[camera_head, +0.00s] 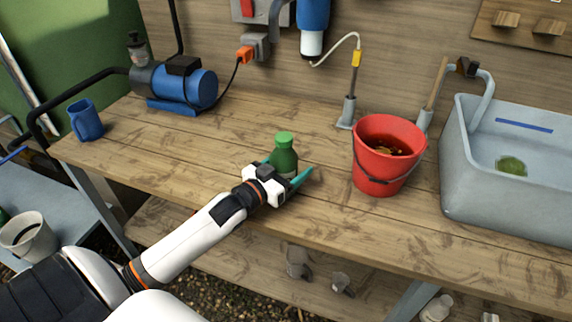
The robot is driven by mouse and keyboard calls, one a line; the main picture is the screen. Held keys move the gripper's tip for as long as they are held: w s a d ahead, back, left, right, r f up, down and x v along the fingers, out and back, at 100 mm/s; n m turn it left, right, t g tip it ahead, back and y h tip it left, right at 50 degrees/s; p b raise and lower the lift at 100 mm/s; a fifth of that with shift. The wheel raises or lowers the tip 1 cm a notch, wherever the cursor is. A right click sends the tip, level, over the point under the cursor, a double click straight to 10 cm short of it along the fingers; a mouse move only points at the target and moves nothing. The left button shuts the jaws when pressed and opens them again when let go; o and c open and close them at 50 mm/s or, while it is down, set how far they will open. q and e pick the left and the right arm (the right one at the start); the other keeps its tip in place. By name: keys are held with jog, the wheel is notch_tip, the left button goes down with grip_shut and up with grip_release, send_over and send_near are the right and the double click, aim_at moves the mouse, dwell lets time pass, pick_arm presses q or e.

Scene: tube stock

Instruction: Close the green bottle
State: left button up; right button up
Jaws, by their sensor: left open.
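The green bottle (287,160) stands upright on the wooden workbench, with a bright green cap (284,138) on top. I cannot tell whether the cap is tight. My left gripper (287,172) is open at the bottle, with its teal fingers to either side of the bottle's body. The gripper hides the lower front of the bottle, and I cannot tell whether the fingers touch it. My right gripper is not in view.
A red bucket (376,178) with dark liquid stands right of the bottle. A grey sink (455,170) is at the far right. A blue pump (190,89) and a blue mug (87,121) stand to the left. The bench (180,150) between mug and bottle is clear.

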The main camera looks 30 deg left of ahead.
pick_arm(q)
jog(key=shift+s+r, duration=0.1)
jog(key=s, duration=0.4)
jog(key=s+a, duration=0.1)
jog(key=s, duration=0.2)
jog(key=s+a, duration=0.1)
jog(key=s, duration=0.3)
jog(key=shift+s, duration=0.35)
jog(key=shift+s, duration=0.1)
